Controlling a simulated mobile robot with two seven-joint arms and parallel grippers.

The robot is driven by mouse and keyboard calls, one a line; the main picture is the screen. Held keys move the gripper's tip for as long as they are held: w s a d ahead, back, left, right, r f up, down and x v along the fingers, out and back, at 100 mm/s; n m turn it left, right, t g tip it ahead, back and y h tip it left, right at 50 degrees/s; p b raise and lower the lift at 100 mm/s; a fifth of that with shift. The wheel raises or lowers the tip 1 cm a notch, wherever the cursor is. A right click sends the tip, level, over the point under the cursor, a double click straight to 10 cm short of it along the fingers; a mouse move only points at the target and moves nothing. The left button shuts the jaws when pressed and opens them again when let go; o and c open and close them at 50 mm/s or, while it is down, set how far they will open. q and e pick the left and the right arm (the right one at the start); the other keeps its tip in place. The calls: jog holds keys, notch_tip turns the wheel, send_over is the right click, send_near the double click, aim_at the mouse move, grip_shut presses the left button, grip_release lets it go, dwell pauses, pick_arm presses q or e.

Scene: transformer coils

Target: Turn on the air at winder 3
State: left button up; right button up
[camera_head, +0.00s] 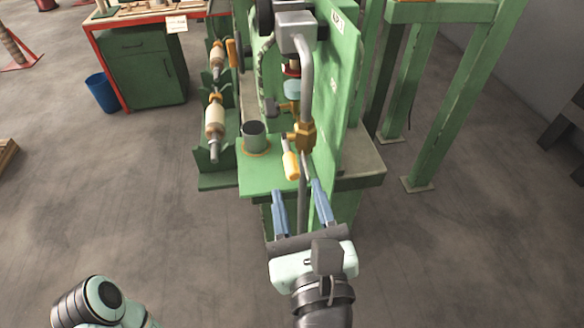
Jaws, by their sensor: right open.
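A green winder machine (343,110) stands in the middle of the head view. A small white plate (337,21) is at its top, its marking too small to read surely. A grey pipe (306,75) runs down to a brass valve (302,137). A yellow-orange lever handle (290,164) hangs down from the valve, slightly tilted. My right gripper (299,186) is open, its two blue fingers pointing up the picture, their tips just below the lever in the picture. No contact with the lever is visible. My left gripper is out of view; only part of my left arm shows.
Spindles with cream rolls (214,118) stand left of the valve, beside a dark grey cylinder (253,136) on the green base. A red-edged bench (110,20) with a green cabinet and a blue bin (102,92) is at the back left. Green legs (450,110) stand right.

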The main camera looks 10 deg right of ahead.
aim_at(294, 178)
jog(key=w, duration=0.6)
grip_shut()
